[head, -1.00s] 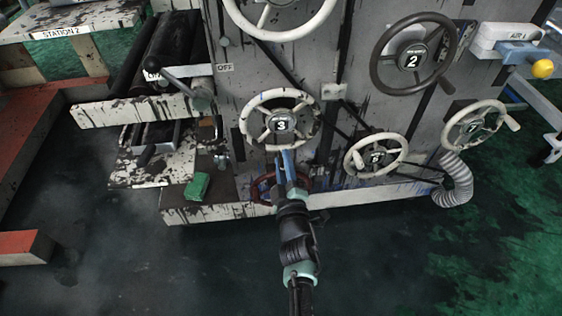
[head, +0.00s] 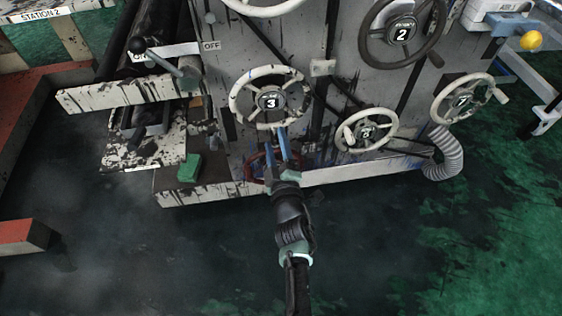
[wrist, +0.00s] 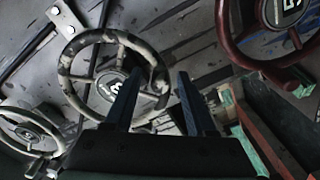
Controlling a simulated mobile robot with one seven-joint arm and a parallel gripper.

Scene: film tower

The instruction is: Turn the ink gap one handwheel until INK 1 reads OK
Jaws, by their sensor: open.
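None of the handwheels carries a readable ink gap label, so I cannot tell which is ink gap one. A cream, ink-stained handwheel marked 3 (head: 270,102) is on the grey machine face; it also fills the middle left of the wrist view (wrist: 112,87). My gripper (head: 281,131) is open and empty, with two blue fingers pointing up at this wheel's lower rim. In the wrist view the gripper's fingers (wrist: 160,72) overlap the wheel's near rim on one side; contact cannot be told. No INK 1 readout is visible.
A dark wheel marked 2 (head: 401,33) and cream wheels (head: 367,131) and (head: 464,99) are to the right. A red wheel (wrist: 229,38) is close by my gripper. A green block (head: 189,167) lies on the base ledge. A ribbed hose (head: 444,155) hangs right. The front floor is clear.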

